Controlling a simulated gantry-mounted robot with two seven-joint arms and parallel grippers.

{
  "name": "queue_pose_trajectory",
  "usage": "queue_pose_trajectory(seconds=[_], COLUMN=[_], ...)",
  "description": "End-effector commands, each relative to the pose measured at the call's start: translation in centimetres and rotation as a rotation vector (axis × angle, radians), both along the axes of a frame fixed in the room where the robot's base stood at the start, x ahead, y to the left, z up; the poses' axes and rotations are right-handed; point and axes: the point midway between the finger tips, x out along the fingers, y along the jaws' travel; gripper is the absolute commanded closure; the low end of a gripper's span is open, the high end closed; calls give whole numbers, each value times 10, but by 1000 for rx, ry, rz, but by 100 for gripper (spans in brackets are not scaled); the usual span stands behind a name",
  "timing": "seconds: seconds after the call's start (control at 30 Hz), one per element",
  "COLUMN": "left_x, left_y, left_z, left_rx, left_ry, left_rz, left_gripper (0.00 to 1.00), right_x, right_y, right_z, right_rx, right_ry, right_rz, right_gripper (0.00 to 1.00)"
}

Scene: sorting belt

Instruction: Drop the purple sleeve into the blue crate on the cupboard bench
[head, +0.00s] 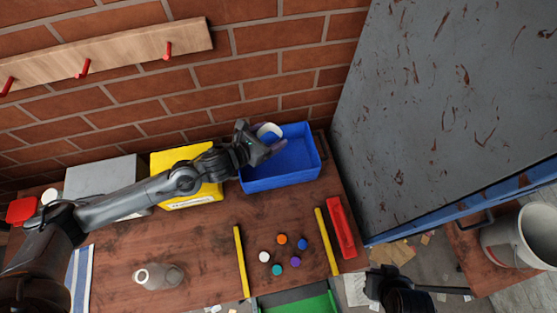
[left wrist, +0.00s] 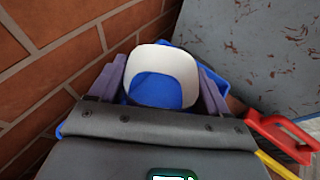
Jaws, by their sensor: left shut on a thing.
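The blue crate (head: 285,181) stands on the wooden bench (head: 205,250) against the brick wall. My left gripper (head: 265,143) is over the crate's left part, shut on a pale, hollow sleeve (head: 267,130). In the left wrist view the sleeve (left wrist: 178,54) looks white, not purple, and sits between the two fingers. Blue shows through its opening, and the crate (left wrist: 222,82) shows behind it. My right gripper (head: 395,285) is at the bottom right, dark and away from the crate; its jaws are unclear.
A yellow bin (head: 190,202) and a grey box (head: 103,178) stand left of the crate. Several coloured discs, one purple (head: 295,261), lie between yellow strips. A red-handled item (head: 341,227) lies right of them. A scratched grey cupboard panel (head: 440,110) rises right of the crate.

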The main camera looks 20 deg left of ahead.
Motion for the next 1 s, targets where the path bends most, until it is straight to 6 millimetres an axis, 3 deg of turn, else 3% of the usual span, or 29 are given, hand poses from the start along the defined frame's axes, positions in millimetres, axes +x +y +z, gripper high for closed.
queue_pose_trajectory(seconds=[0.2,0.57,0.6,0.73,1.0], left_x=[0,0,0,0,-1], left_y=[0,0,0,0,0], left_z=[-22,-25,-25,-25,-24], left_rx=[-2,-1,-1,-1,0], left_ry=[1,0,0,0,0], left_rz=[1,0,0,0,0], left_gripper=[42,42,20,0,0], right_x=[0,0,0,0,0], right_y=[0,0,0,0,0], right_z=[-16,-17,-17,-17,-17], right_rx=[0,0,-1,-1,-1], right_ry=[0,1,1,1,1], right_rz=[0,0,1,1,1], right_gripper=[100,100,100,100,100])
